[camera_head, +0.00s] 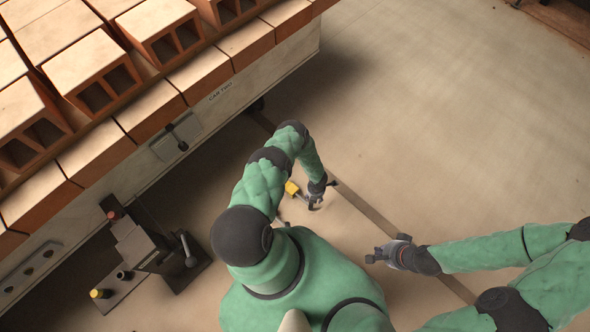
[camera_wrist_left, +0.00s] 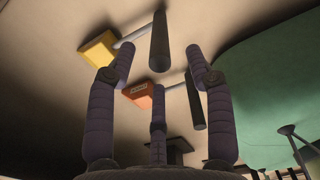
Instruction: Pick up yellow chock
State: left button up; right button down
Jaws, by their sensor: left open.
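The yellow chock (camera_head: 292,188) lies on the floor beside the brick car, partly hidden by my left arm. In the left wrist view the yellow chock (camera_wrist_left: 98,51) shows beyond the left fingertip, with a pale rod running to a dark bar (camera_wrist_left: 158,42). An orange chock (camera_wrist_left: 144,94) with a similar rod and bar lies behind the fingers. My left gripper (camera_head: 315,204) is just right of the yellow chock. Its fingers are spread and empty in the wrist view (camera_wrist_left: 163,68). My right gripper (camera_head: 376,253) is farther right, above the floor; its finger opening is too small to judge.
A car (camera_head: 228,108) loaded with several hollow bricks (camera_head: 92,70) fills the upper left. A dark stand with levers (camera_head: 140,245) is at lower left. A narrow strip (camera_head: 365,208) crosses the floor under my grippers.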

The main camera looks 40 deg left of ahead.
pick_arm(q)
jog(key=f+b, duration=0.1)
jog(key=f, duration=0.2)
jog(key=f+b, duration=0.1)
jog(key=f, duration=0.1)
jog(key=shift+s+a+b, duration=0.3)
jog(key=shift+s+a, duration=0.05)
jog(key=shift+s, duration=0.05)
grip_shut()
